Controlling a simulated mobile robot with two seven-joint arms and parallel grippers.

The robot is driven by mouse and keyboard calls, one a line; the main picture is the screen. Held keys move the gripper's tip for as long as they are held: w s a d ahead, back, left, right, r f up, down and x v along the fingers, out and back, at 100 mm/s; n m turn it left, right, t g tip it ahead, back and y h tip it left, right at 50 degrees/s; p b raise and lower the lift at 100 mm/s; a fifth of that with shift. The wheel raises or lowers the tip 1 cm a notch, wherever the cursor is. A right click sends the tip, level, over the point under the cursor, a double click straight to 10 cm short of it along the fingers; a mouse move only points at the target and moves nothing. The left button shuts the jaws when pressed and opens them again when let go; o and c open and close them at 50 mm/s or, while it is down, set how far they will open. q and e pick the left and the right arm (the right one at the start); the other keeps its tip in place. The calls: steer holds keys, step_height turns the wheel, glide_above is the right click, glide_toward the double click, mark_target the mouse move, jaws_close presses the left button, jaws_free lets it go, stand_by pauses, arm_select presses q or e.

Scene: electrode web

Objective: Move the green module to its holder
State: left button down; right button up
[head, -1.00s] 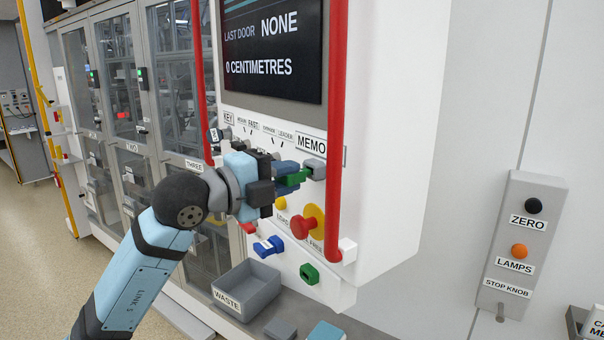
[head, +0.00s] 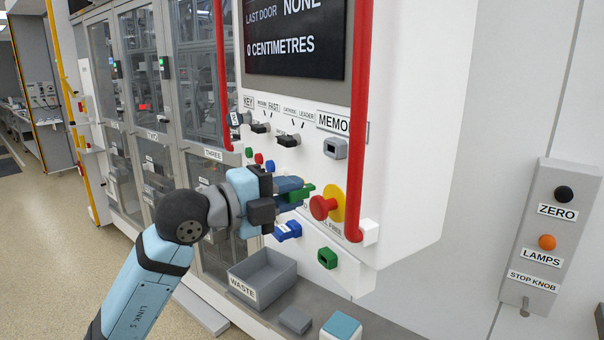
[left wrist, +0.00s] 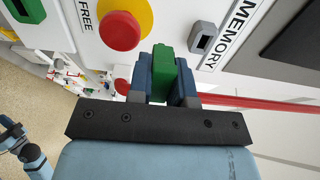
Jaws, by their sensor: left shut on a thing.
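The green module (head: 304,191) is held between the blue fingers of my left gripper (head: 296,192), in front of the white panel. It also shows in the left wrist view (left wrist: 162,66), pinched between both fingers and pointing at the panel. A green holder with a dark opening (head: 327,258) is low on the panel, below and right of the gripper; the left wrist view shows it at the top left (left wrist: 25,10). The grey MEMORY socket (head: 335,148) is above the module, apart from it, and looks empty.
A red-and-yellow stop button (head: 324,207) stands out right beside the gripper. A red rail (head: 358,120) runs down the panel's right side. A blue module (head: 288,231) sits just below the gripper. A grey WASTE bin (head: 262,278) stands below.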

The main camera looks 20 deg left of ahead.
arm_select(q)
steer(key=s+a+f+b, duration=0.1)
steer(key=f+b, duration=0.2)
steer(key=f, duration=0.5)
steer(key=s+a+f+b, duration=0.1)
steer(key=a+f+b, duration=0.1)
steer(key=f, duration=0.6)
steer(key=shift+s+f+b, duration=0.25)
steer(key=shift+f+b, duration=0.05)
steer(key=shift+b, duration=0.6)
arm_select(e)
steer(key=shift+m, duration=0.3)
steer(key=f, duration=0.3)
steer(key=w+f, duration=0.1)
steer(key=f, duration=0.1)
steer(key=shift+a+f, duration=0.35)
steer(key=shift+a, duration=0.05)
arm_select(q)
steer(key=shift+p+x, duration=1.85)
steer(key=shift+x, duration=1)
arm_select(e)
steer(key=shift+s+d+r, duration=0.15)
steer(key=shift+r, duration=0.3)
steer(key=shift+s+d+r, duration=0.15)
steer(key=shift+r, duration=0.25)
steer(key=shift+a+r, duration=0.1)
steer(key=shift+r, duration=0.1)
